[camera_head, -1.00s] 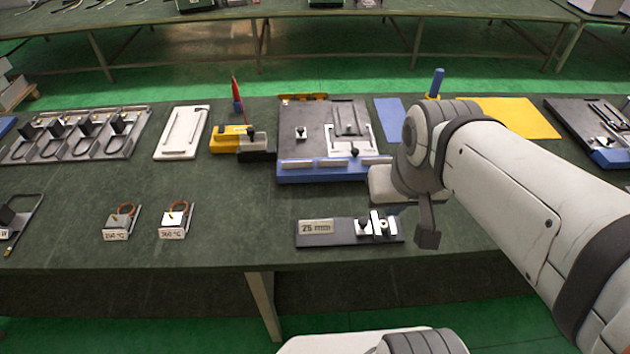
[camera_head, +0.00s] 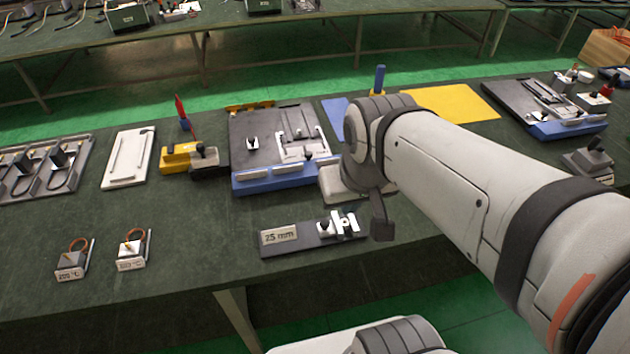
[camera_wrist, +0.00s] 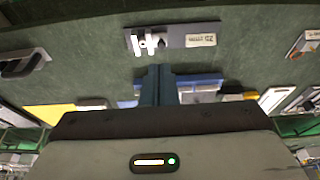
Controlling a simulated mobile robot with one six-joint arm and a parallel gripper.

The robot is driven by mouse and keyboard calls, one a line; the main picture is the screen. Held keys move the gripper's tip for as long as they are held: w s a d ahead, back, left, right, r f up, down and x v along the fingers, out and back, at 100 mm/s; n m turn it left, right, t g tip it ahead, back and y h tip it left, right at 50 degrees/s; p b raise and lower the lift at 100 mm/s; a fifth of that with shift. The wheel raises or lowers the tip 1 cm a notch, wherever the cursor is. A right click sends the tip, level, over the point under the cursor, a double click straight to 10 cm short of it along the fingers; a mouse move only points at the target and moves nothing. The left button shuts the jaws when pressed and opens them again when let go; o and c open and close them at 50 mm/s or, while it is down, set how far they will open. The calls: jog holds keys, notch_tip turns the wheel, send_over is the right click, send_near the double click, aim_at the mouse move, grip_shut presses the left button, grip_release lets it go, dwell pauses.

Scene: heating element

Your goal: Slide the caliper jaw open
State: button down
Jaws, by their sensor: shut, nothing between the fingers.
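The caliper fixture is a dark flat plate (camera_head: 272,248) near the front edge of the green bench. It bears a "25 mm" label (camera_head: 279,236) at its left and bright metal jaws with a dark knob (camera_head: 324,227) at its right. The same plate (camera_wrist: 176,43) shows upside down at the top of the wrist view, with its white jaws (camera_wrist: 148,43) at the left. My gripper (camera_wrist: 158,70) is shut and empty, its fingertips just short of the plate in that picture. In the head view, my wrist hides most of the fingers; their height above the bench is unclear.
A large dark fixture with a blue front (camera_head: 280,177) stands behind the caliper. A pale block (camera_head: 335,188) is partly hidden by my arm. Two small labelled heater pieces (camera_head: 133,250) stand at the left. The bench between them and the caliper is clear.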

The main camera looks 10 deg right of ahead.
jog(key=c, duration=2.1)
grip_release()
jog(key=shift+c, duration=0.2)
jog(key=shift+o, duration=1.5)
jog(key=shift+w+f+m, duration=0.25)
jog(key=shift+w+m, duration=0.1)
jog(key=shift+m, duration=0.05)
jog(key=o, duration=0.6)
jog(key=w+f+m+g+y, duration=0.2)
jog(key=w+f+m, duration=0.3)
jog(key=w+m, duration=0.1)
jog(key=shift+w+d+f+m, duration=0.15)
jog(key=shift+w+d+m, duration=0.2)
jog(key=shift+m, duration=0.15)
jog(key=m+g+y, duration=0.1)
jog(key=m+y, duration=0.1)
jog(key=m, duration=0.8)
send_near(325, 222)
jog(key=shift+w+f+y, duration=0.15)
jog(key=shift+f+y, duration=0.15)
jog(key=shift+f, duration=0.35)
jog(key=x, duration=0.7)
jog(key=shift+f, duration=0.2)
jog(key=shift+c, duration=0.5)
